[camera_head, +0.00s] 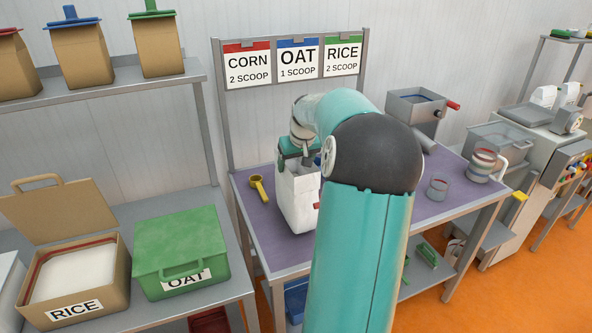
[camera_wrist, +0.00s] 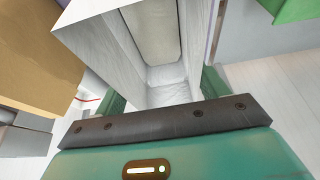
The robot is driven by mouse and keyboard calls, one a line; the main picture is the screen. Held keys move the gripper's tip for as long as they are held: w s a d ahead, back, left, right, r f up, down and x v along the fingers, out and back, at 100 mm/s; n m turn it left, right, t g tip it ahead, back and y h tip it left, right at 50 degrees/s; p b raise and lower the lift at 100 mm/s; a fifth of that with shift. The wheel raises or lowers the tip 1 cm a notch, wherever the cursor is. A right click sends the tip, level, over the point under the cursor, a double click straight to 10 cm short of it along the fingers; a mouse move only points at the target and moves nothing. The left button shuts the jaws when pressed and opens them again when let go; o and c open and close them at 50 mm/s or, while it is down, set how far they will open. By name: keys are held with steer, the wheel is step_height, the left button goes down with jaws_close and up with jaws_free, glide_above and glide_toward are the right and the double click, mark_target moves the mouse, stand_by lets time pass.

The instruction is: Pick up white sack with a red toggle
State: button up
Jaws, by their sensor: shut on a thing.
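The white sack (camera_head: 297,207) is upright over the purple-topped table (camera_head: 262,220), behind my teal arm. A small red piece (camera_head: 317,206) shows at its right edge, partly hidden by my arm; I cannot tell whether it is the toggle. My gripper (camera_head: 300,160) is at the top of the sack and shut on it. In the wrist view the pale inside and walls of the sack (camera_wrist: 155,90) rise between the green fingers of my gripper (camera_wrist: 165,95). I cannot tell whether the sack's bottom touches the table.
A yellow scoop (camera_head: 258,188) lies left of the sack. The sign rack (camera_head: 221,85) rises behind. The green OAT box (camera_head: 180,245) and RICE box (camera_head: 75,285) sit at left.

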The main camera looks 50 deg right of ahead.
steer(key=s+a+r, duration=0.9)
steer(key=a+r, duration=0.1)
steer(key=shift+s+a+r, duration=0.15)
steer(key=shift+a+r, duration=0.1)
steer(key=shift+r, duration=0.15)
